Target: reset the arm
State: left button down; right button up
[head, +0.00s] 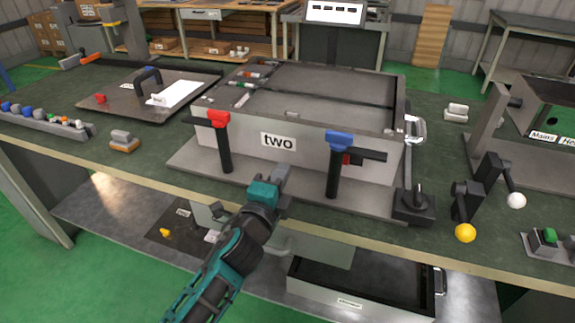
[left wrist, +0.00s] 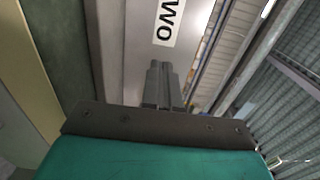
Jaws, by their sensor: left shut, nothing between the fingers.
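My left arm comes in from the bottom of the head view, and my left gripper (head: 281,178) is at the front of a grey box labelled "two" (head: 279,141). It is shut and empty, between the red-topped post and the blue-topped post. In the left wrist view the shut fingers (left wrist: 158,85) point toward the box front, with the label (left wrist: 173,15) partly cut off above. I cannot tell whether the fingertips touch the box. My right gripper is in neither view.
The red-topped post (head: 222,140) and blue-topped post (head: 336,165) stand close on either side. Levers with yellow (head: 465,233) and white (head: 516,200) knobs stand to the right. A black-lined drawer (head: 350,294) is below the green bench top (head: 120,160).

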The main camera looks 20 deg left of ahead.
pick_arm(q)
jog(key=s, duration=0.7)
jog(key=s+a+f+n+g, duration=0.1)
jog(key=s+f+n+g, duration=0.2)
jog(key=s+f+n, duration=0.4)
jog(key=s+f+n+g+h, duration=0.1)
jog(key=s+f+n+g, duration=0.3)
jog(key=s+f+n, duration=0.3)
notch_tip(320, 180, down, 6)
jog(key=shift+a+r+n, duration=0.1)
jog(key=shift+a+n, duration=0.3)
jog(key=shift+n, duration=0.5)
jog(key=shift+w, duration=0.1)
